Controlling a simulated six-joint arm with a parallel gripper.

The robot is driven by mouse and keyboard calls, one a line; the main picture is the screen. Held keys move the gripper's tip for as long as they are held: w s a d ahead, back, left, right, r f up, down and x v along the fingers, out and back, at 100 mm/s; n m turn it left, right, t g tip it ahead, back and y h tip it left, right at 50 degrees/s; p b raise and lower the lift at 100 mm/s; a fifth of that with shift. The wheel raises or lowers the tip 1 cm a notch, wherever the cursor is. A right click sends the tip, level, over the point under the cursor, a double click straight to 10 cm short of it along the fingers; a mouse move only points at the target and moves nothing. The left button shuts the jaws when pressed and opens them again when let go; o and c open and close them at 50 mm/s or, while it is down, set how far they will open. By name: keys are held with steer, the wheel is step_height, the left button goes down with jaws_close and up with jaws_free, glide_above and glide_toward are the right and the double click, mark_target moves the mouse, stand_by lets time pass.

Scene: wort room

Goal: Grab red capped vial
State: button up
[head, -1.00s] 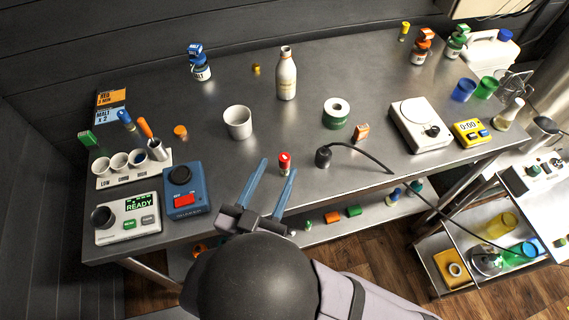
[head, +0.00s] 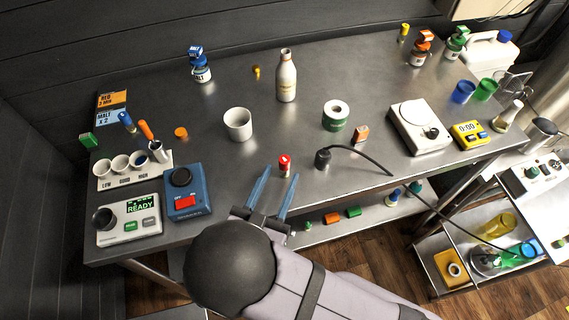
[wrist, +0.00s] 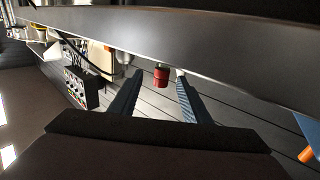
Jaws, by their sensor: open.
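The red capped vial (head: 284,166) stands upright near the front edge of the metal bench in the head view. Its cap is bright red with a small white mark on top. My gripper (head: 280,173) is open, with its two blue fingers pointing at the vial from the front. The vial is at the level of the fingertips, in the gap between them. In the wrist view the vial (wrist: 161,76) shows as a red piece between the tips of my gripper (wrist: 158,78), with a gap on each side. Its lower part is hard to make out there.
A black stand with a cable (head: 323,158) is close to the right of the vial. A white cup (head: 238,124) stands behind left, and a blue device with a red switch (head: 186,190) lies further left. The bench between the vial and the white bottle (head: 286,77) is clear.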

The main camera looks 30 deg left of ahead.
mark_target(283, 169)
steer(key=shift+w+a+f+p, duration=0.1)
steer(key=shift+w+a+p, duration=0.2)
steer(key=shift+w, duration=0.55)
steer(key=shift+w+a+r+p, duration=0.1)
steer(key=shift+w+p, duration=0.35)
steer(key=shift+w, duration=0.4)
steer(key=shift+w+a+f+p, duration=0.15)
steer(key=shift+w+p, duration=0.2)
steer(key=shift+w, duration=0.5)
jaws_close()
